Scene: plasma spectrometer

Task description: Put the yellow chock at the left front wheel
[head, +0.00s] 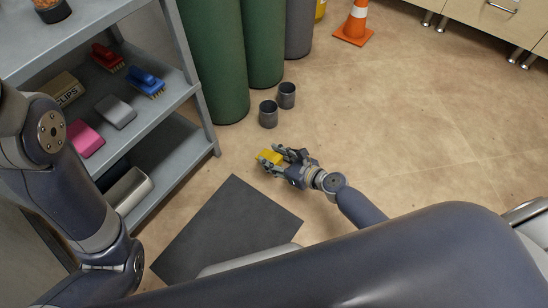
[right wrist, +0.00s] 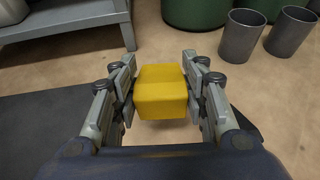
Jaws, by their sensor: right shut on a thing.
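The yellow chock (head: 268,157) is in my right gripper (head: 281,157), low over the tiled floor in the middle of the head view. In the right wrist view the chock (right wrist: 160,92) sits between the two fingers of the right gripper (right wrist: 160,88), which are shut on its sides. I cannot tell whether the chock touches the floor. My left arm shows at the left of the head view, but its gripper is not seen. I cannot make out a left front wheel in either view.
A grey shelf (head: 203,128) with brushes and boxes stands at the left. A dark mat (head: 230,225) lies on the floor beside it. Two grey cups (head: 268,115) stand near green cylinders (head: 215,60). An orange cone (head: 355,24) is at the back. The floor to the right is clear.

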